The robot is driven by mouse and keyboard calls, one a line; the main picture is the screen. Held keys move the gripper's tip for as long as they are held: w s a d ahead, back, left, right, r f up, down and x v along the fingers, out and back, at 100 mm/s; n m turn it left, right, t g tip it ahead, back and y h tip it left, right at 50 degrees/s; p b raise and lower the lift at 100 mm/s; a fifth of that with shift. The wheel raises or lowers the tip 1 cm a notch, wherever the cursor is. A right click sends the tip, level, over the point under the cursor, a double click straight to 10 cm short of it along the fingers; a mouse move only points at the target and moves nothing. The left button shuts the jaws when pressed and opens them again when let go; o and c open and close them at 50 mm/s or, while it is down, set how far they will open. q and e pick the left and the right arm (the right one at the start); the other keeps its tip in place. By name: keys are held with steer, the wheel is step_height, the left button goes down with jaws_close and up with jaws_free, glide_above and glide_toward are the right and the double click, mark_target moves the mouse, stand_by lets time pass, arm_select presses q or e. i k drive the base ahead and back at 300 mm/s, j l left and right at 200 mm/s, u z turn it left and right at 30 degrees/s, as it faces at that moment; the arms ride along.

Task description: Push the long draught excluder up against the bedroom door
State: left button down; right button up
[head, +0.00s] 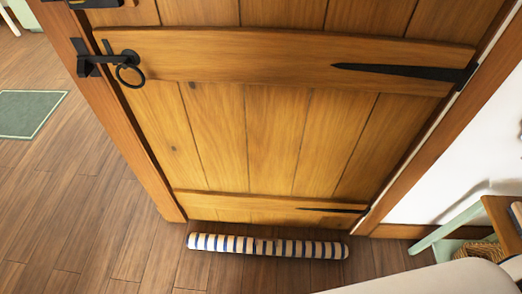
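The long draught excluder (268,246) is a cream roll with blue and tan stripes. It lies on the wooden floor in the head view, roughly parallel to the foot of the bedroom door (268,130). The door is wooden planks with a black ring latch (127,68) on the left and black strap hinges on the right. Neither of my grippers shows in this view.
A bench or shelf with pale green legs (445,227) and a wicker basket (478,252) stands at the right by the white wall. A green mat (30,113) lies at far left. The floor (95,220) left of the roll is clear.

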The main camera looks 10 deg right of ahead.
mark_target(235, 244)
steer(key=k+l, duration=0.65)
steer(key=k, duration=0.25)
